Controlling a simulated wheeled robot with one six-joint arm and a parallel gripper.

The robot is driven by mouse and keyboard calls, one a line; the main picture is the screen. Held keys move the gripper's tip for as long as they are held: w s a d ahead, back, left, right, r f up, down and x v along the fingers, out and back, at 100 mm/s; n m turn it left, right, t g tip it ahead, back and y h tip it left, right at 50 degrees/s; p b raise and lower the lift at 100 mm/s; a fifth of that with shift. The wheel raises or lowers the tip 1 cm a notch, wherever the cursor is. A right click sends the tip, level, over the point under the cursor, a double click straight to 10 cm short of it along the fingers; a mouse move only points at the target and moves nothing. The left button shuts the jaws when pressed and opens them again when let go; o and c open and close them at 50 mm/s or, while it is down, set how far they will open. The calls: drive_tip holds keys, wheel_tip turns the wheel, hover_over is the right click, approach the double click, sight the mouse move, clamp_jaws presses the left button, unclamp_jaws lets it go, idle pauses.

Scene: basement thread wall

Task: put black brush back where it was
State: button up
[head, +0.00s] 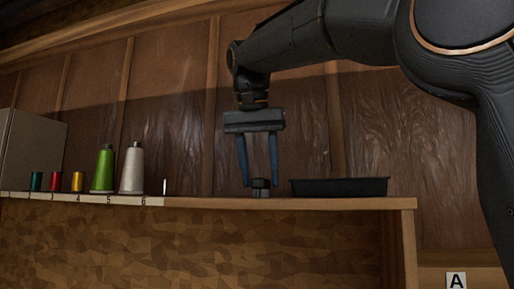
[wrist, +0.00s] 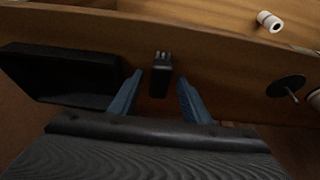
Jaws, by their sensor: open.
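The black brush (head: 261,183) is a small dark block standing on the shelf, just left of the black tray in the head view. In the wrist view the brush (wrist: 160,75) shows between my two blue fingers, with small prongs at its upper end. My gripper (head: 259,184) points down over it and is open, one finger on each side. In the wrist view a gap shows between the brush and each fingertip of my gripper (wrist: 160,78). Whether the fingers touch the shelf cannot be told.
A black tray (head: 338,187) sits close right of the brush. Left along the numbered shelf edge (head: 190,202) stand a thin pin (head: 165,187), a white cone (head: 132,168), a green cone (head: 103,169) and small spools (head: 77,181). A white cylinder (wrist: 269,21) shows in the wrist view.

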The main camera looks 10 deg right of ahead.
drive_tip(key=v, duration=1)
idle(0.4)
